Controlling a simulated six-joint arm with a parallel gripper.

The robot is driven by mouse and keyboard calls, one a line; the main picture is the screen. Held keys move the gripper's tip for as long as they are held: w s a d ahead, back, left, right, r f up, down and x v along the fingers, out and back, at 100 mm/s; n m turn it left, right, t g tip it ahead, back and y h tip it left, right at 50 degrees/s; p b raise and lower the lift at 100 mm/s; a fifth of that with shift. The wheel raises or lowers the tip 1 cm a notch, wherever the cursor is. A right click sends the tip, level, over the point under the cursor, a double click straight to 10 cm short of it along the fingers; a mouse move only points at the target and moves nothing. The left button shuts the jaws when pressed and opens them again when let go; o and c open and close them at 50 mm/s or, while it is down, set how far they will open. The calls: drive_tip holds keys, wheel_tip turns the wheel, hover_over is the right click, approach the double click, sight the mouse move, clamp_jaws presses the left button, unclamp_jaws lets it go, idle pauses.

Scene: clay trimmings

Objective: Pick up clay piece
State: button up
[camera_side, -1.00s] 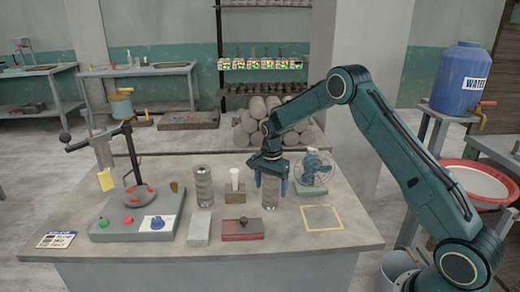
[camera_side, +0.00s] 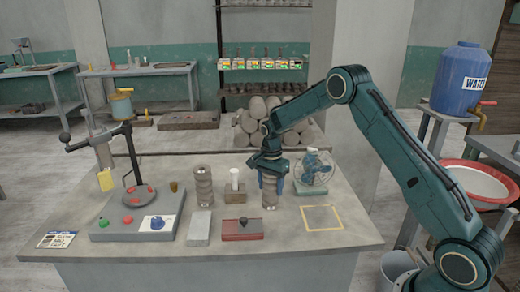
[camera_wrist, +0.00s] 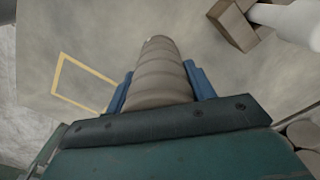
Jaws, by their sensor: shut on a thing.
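A ridged grey-brown clay piece (camera_side: 269,198) stands upright on the front table, left of the yellow square outline. My gripper (camera_side: 271,188) reaches down over it from above, with its blue fingers around its upper part. In the wrist view the clay piece (camera_wrist: 157,65) lies between the two blue fingers of my gripper (camera_wrist: 160,88), which is shut on it. The fingers hide part of its sides. Its base looks level with the tabletop; I cannot tell whether it is lifted. A second similar ridged clay column (camera_side: 203,188) stands further left.
A small blue fan (camera_side: 316,170) stands close behind right. A white cylinder on a brown block (camera_side: 235,188) and a red box (camera_side: 242,230) are to the left. The yellow square outline (camera_side: 322,218) is empty. A press stand (camera_side: 130,215) is far left.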

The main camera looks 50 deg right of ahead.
drive_tip(key=shift+r, duration=0.15)
wheel_tip(320, 180, up, 20)
idle(0.7)
idle(0.6)
drive_tip(key=s+d+m, duration=0.3)
drive_tip(key=s, duration=0.5)
drive_tip(key=s+d+m, duration=0.3)
drive_tip(key=s, duration=0.6)
wheel_tip(320, 180, down, 16)
drive_tip(key=shift+w+r, duration=0.15)
drive_tip(key=shift+w, duration=0.1)
drive_tip(key=shift+f, duration=2.15)
drive_tip(key=shift+f, duration=0.15)
